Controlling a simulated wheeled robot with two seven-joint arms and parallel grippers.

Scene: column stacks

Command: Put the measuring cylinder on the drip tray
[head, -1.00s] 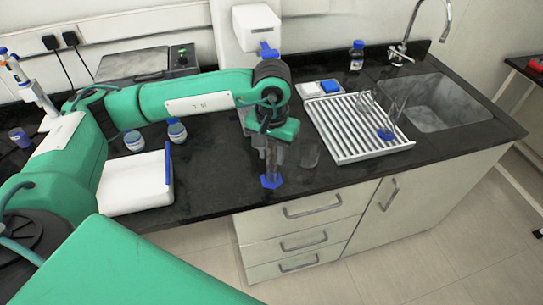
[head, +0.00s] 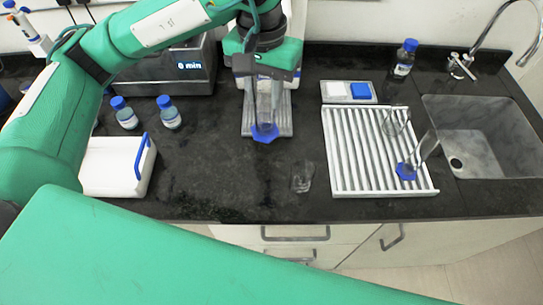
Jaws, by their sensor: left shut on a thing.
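A clear measuring cylinder (head: 264,108) with a blue foot is upright in my left gripper (head: 266,76), which is shut around its upper part. The grey ribbed drip tray (head: 284,127) lies on the dark bench below the wall dispenser. The cylinder's blue foot shows in front of the tray's near part; I cannot tell whether it touches the tray or hangs above it. My arm and gripper hide the tray's back part. My right gripper is not in view.
A white draining rack (head: 350,150) at the right holds clear glassware, one piece with a blue foot (head: 405,172). A clear beaker (head: 302,177) stands on the bench front. Blue-capped bottles (head: 169,113), a white box (head: 112,168) and a sink (head: 485,140) surround it.

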